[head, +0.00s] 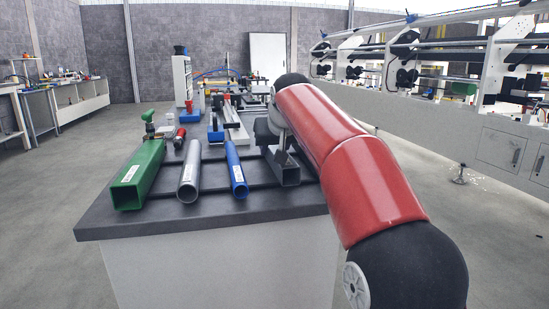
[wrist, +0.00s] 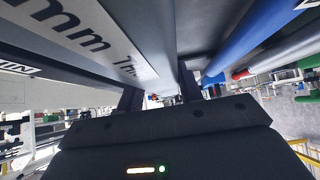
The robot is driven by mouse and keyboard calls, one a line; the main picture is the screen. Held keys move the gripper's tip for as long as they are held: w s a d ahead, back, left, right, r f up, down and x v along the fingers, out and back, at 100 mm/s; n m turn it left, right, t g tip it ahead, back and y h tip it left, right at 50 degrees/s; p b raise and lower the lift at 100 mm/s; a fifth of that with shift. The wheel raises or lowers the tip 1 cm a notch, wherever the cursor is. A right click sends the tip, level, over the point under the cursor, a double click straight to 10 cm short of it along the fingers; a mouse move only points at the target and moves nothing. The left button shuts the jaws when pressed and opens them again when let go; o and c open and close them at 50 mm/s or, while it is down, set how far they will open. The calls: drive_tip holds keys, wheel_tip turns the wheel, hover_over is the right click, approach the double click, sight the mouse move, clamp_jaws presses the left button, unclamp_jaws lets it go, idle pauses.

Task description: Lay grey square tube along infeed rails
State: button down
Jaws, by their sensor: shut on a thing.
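The grey square tube (head: 290,177) lies at the right end of the row on the dark bench, its open square end facing me. My gripper (head: 281,150) is over it, partly hidden by my red arm. In the wrist view my gripper's fingers (wrist: 160,94) are shut on the tube, whose labelled grey side (wrist: 110,45) fills the upper left. Pale long rails (head: 234,122), which look like the infeed rails, run away from me behind the row. I cannot tell whether the tube is lifted off its supports.
A green square tube (head: 139,175), a grey round tube (head: 190,172) and a blue round tube (head: 236,170) lie left of the grey square tube on the bench (head: 110,222). A green-topped fitting (head: 148,122) and a red piece (head: 180,136) stand behind them. A long white machine (head: 485,140) is at right.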

sight(276, 147)
drive_tip(key=shift+f, duration=0.45)
drive_tip(key=shift+f, duration=0.15)
drive_tip(key=c, duration=0.9)
unclamp_jaws()
drive_tip(key=shift+f, duration=0.15)
drive_tip(key=shift+f, duration=0.15)
drive_tip(key=shift+o, duration=0.3)
drive_tip(key=v, duration=0.7)
drive_tip(key=shift+r, duration=0.3)
drive_tip(key=shift+r+b, duration=0.1)
drive_tip(key=shift+b, duration=0.3)
